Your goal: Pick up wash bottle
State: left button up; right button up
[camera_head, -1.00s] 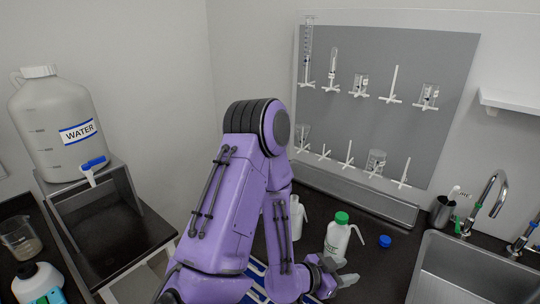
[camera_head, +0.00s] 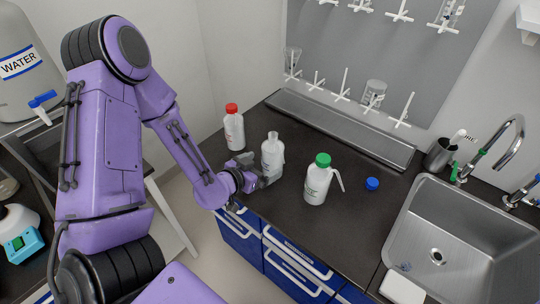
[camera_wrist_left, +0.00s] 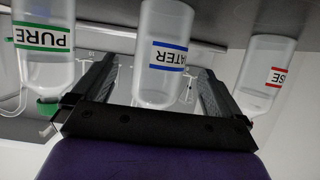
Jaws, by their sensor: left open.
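The middle wash bottle (camera_head: 272,155) is white, upright and open-topped, with no cap on it. In the left wrist view, which is upside down, this bottle (camera_wrist_left: 163,85) has a blue-banded label ending in "ATER". My left gripper (camera_head: 258,170) is open at the bottle's near side. In the left wrist view its fingers (camera_wrist_left: 158,70) are spread, one on each side of the bottle, with gaps visible. A green-capped bottle (camera_head: 318,182) with a spout stands to the right. A red-capped bottle (camera_head: 234,130) stands to the left. My right gripper is not in view.
A blue cap (camera_head: 372,183) lies on the dark counter (camera_head: 340,220). A steel sink (camera_head: 420,225) is at the right. A rack with pegs and glassware (camera_head: 375,95) is behind. A large water tank (camera_head: 20,65) stands at the far left.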

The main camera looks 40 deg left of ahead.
aim_at(265, 160)
pick_arm(q)
jog(key=w, duration=0.1)
jog(key=w+p, duration=0.1)
jog(key=w, duration=0.1)
jog(key=w+p, duration=0.1)
jog(key=w, duration=0.1)
jog(key=shift+f, duration=0.35)
jog(key=shift+w+d+f, duration=0.15)
jog(key=shift+w+f, duration=0.1)
jog(key=shift+w, duration=0.3)
jog(key=c, duration=0.7)
jog(key=shift+c, duration=0.2)
jog(key=shift+r, duration=0.2)
